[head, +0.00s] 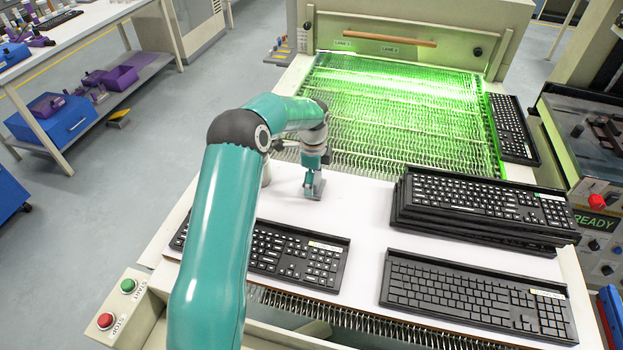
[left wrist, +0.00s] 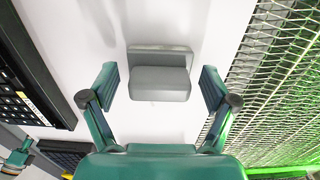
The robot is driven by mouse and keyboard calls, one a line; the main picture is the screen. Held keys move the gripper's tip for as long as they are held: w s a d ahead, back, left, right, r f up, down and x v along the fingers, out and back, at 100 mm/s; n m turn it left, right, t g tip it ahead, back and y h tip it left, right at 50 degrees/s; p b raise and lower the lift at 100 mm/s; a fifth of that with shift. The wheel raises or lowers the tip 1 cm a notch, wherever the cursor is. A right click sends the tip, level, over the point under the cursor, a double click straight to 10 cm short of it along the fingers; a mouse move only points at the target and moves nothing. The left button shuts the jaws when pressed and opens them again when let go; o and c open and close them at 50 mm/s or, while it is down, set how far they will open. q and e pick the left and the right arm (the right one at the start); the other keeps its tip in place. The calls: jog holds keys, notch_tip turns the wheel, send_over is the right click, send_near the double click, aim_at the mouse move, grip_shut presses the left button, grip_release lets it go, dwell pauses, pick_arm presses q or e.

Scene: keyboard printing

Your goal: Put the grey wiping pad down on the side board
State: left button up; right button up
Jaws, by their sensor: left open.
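The grey wiping pad (left wrist: 160,83) lies on the white side board (left wrist: 165,25), between the spread fingers of my left gripper (left wrist: 161,90). There is a clear gap between the pad and each finger. In the head view the pad (head: 316,190) sits low beneath my left gripper (head: 312,172), which points down over the board (head: 350,212). The left gripper is open. A small teal part at the lower left of the left wrist view may be my right gripper, but its fingers cannot be made out.
Black keyboards lie in front (head: 290,255) and at the front right (head: 470,295). A stack of keyboards (head: 485,205) stands to the right. A green-lit mesh conveyor (head: 400,110) is behind. The board around the pad is clear. Start and stop buttons (head: 117,305) are at the left.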

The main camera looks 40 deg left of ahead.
pick_arm(q)
jog(key=shift+r, duration=0.1)
notch_tip(320, 180, up, 12)
jog(key=b, duration=0.1)
dwell(0.4)
jog(key=shift+s, duration=0.1)
